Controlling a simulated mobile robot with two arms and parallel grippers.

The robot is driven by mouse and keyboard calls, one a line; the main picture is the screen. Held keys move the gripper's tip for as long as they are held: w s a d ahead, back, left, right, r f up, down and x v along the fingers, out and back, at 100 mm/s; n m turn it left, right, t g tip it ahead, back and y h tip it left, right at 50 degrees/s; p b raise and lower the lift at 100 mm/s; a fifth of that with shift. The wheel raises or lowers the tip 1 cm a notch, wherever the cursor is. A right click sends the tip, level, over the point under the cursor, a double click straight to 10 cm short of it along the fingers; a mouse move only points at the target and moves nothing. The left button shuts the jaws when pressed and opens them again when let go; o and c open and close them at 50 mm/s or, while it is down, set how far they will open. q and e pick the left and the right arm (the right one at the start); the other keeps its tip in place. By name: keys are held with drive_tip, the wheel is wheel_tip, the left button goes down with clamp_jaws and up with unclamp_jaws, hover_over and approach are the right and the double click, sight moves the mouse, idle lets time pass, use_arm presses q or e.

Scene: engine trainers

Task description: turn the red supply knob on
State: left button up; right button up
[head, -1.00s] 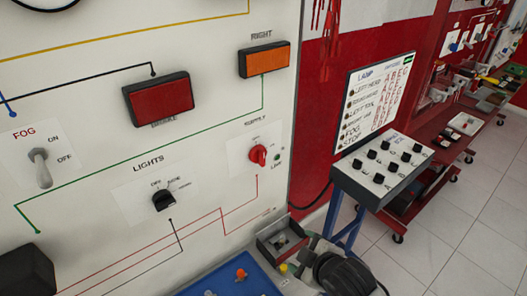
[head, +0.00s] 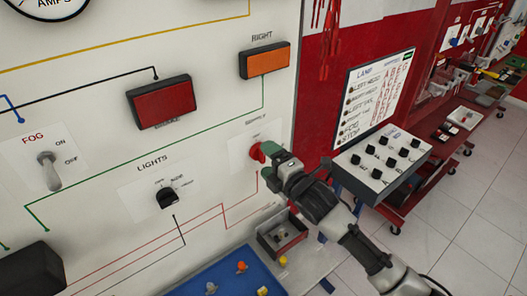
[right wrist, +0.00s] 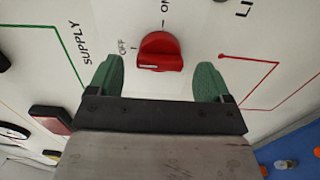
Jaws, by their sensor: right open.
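The red supply knob (head: 257,152) is on the white panel, partly hidden behind my right gripper (head: 276,153) in the head view. In the right wrist view the red knob (right wrist: 160,50) shows whole, with its grip bar lying roughly crosswise. OFF is printed to its left and ON above it. My right gripper (right wrist: 158,79) is open, with one green finger on each side of the knob and a visible gap to each. Whether the fingertips reach the knob's depth is hard to tell. My left gripper is not in view.
The black lights knob (head: 168,198) and fog switch (head: 48,171) are further left on the panel. A blue tray (head: 228,278) and an open box (head: 282,236) lie below. A stand with black knobs (head: 383,160) is to the right.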

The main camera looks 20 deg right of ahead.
drive_tip(key=shift+x, duration=1.25)
drive_tip(key=c, duration=0.9)
